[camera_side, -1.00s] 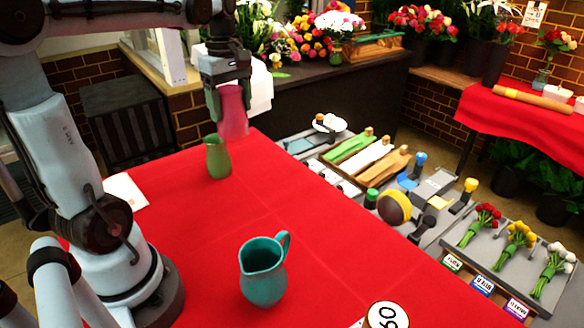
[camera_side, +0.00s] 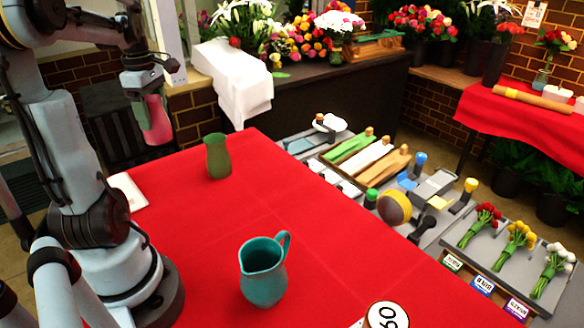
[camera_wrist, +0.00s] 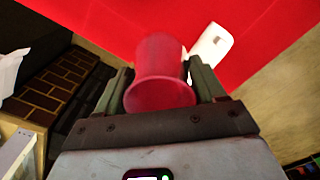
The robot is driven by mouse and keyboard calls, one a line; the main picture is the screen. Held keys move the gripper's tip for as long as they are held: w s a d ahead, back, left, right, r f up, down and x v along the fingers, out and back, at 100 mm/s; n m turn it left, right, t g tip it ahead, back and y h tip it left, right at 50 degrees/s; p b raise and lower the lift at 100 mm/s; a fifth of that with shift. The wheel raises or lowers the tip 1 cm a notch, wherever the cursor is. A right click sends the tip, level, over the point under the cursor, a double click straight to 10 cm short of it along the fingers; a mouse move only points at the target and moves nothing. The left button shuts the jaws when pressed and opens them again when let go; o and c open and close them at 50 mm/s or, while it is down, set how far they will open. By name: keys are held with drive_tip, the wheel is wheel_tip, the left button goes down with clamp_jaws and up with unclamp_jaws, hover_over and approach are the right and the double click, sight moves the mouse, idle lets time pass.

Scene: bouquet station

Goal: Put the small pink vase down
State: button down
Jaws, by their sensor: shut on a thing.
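The small pink vase (camera_side: 157,120) is in my gripper (camera_side: 146,98), held up in the air at the upper left of the side view, over the far left edge of the red table. It is slightly tilted there. In the wrist view the pink vase (camera_wrist: 160,72) sits between the two fingers of my gripper (camera_wrist: 160,85), which are shut on it. The red table (camera_side: 330,240) shows below, and its red cloth also shows in the wrist view (camera_wrist: 120,22).
A green vase (camera_side: 218,157) and a teal pitcher (camera_side: 263,275) stand on the red table. A white card (camera_side: 128,191) lies near the left edge, and a round sign (camera_side: 386,315) is at the front. The middle of the table is clear.

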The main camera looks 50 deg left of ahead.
drive_tip(key=shift+f, duration=5.85)
drive_tip(key=shift+f, duration=0.1)
drive_tip(key=shift+c, duration=0.5)
unclamp_jaws()
